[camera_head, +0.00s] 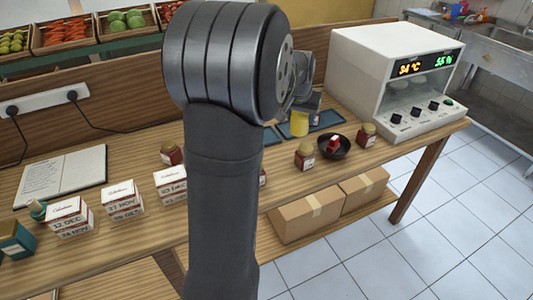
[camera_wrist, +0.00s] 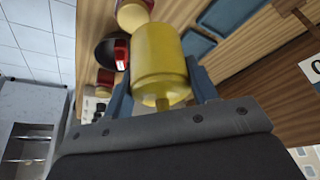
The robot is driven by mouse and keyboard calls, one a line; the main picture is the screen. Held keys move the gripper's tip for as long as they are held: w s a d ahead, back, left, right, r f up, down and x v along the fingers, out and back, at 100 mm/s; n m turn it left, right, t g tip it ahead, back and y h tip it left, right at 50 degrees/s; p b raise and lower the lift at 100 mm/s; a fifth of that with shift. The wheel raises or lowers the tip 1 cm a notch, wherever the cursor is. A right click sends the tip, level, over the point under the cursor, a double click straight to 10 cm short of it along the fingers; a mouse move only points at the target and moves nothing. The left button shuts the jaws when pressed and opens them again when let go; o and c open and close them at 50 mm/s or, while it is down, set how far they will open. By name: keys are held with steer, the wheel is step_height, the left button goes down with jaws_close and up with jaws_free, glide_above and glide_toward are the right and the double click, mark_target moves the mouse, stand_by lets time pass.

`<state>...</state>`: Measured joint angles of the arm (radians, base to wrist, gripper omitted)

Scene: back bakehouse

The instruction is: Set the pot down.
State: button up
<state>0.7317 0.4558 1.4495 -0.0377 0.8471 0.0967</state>
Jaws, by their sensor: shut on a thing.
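My gripper (camera_wrist: 160,82) is shut on a yellow pot (camera_wrist: 160,55), with one blue-grey finger on each side of it. In the head view the yellow pot (camera_head: 299,125) shows below the wrist, over the bench near the blue trays (camera_head: 325,121). My arm hides part of the gripper there. I cannot tell whether the pot touches a surface or hangs just above it.
A dark bowl (camera_head: 343,153) with a red item in it stands among lidded red jars (camera_head: 305,157). A white incubator box (camera_head: 395,75) stands at right. Dated cartons (camera_head: 122,199) and an open book (camera_head: 62,176) lie at left. The bench's right end drops to tiled floor.

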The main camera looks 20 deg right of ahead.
steer(key=shift+s+a, duration=0.25)
steer(key=shift+a, duration=0.25)
steer(key=shift+a+f, duration=0.2)
steer(key=shift+a, duration=0.05)
steer(key=shift+w+a+f, duration=0.9)
steer(key=shift+w+f, duration=0.75)
steer(key=shift+f, duration=0.15)
steer(key=shift+w+a+f, duration=0.85)
steer(key=shift+w+f, duration=0.85)
steer(key=shift+f, duration=0.1)
steer(key=shift+w+a+f, duration=0.9)
steer(key=shift+w+f, duration=0.75)
steer(key=shift+f, duration=0.15)
steer(key=shift+f, duration=0.3)
steer(key=shift+f, duration=0.3)
steer(key=o, duration=1.2)
